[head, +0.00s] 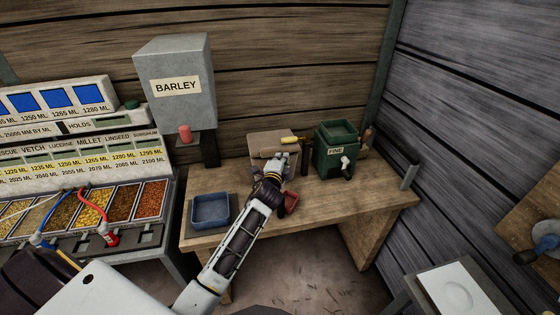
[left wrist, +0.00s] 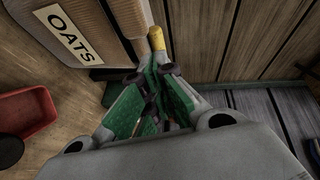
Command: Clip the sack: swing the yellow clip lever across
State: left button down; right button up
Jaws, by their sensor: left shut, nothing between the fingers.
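The sack (head: 262,140) is a tan block at the back of the wooden bench; in the left wrist view its side (left wrist: 98,40) carries an OATS label. The yellow clip lever (head: 293,139) sticks out to the right at the sack's top; in the left wrist view the lever (left wrist: 157,38) shows beside the sack, just beyond the fingers. My left gripper (head: 280,158) is shut and empty, in front of the sack and slightly below the lever. In the left wrist view its green-padded fingers (left wrist: 152,76) are close to the lever; whether they touch it is unclear. My right gripper is not in view.
A green box labelled FINE (head: 336,150) with a crank stands right of the sack. A blue tray (head: 211,211) sits front left on the bench, and a red tray (left wrist: 25,112) is near my left gripper. The BARLEY hopper (head: 177,87) stands behind left.

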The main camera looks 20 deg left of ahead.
pick_arm(q)
jog(key=shift+s, duration=0.6)
jog(key=shift+r, duration=0.1)
dwell(0.3)
